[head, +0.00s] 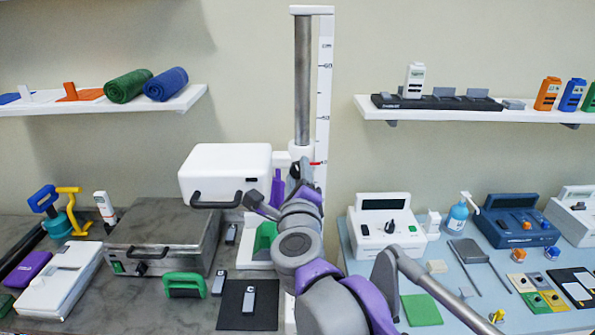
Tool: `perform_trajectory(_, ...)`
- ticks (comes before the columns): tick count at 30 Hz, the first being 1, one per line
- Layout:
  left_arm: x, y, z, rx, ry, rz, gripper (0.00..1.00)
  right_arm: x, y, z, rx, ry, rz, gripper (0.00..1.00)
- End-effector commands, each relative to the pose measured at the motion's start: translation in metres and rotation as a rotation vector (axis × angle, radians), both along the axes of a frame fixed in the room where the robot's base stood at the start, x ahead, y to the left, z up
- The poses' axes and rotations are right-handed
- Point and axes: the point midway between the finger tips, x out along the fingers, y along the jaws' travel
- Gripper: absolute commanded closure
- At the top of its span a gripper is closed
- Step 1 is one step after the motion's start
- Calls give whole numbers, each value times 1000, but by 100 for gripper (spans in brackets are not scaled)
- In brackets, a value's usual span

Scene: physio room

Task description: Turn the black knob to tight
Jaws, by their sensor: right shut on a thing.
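A tall upright column (303,85) with a white scale strip (324,85) and a red pointer stands at the middle. A white box-shaped head (225,172) with a dark handle is carried on its left side. My right gripper (268,198) is beside the column, just below and right of the box head. It is shut on the black knob at the column's carriage. The knob is hidden behind my gripper and wrist, so its turn position cannot be told. My left gripper is not in view.
A grey metal-lidded unit (165,232) and a green-handled block (184,286) stand on the left counter. A white console (388,222) and a blue console (515,219) stand on the right table. Wall shelves (480,112) hang at both sides.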

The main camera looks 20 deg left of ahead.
Motion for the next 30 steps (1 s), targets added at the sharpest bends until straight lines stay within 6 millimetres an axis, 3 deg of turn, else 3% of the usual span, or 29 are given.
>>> perform_trajectory(13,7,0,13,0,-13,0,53,0,-1,2,256,72,0,100)
perform_trajectory(30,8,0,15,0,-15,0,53,0,-1,1,310,89,0,100)
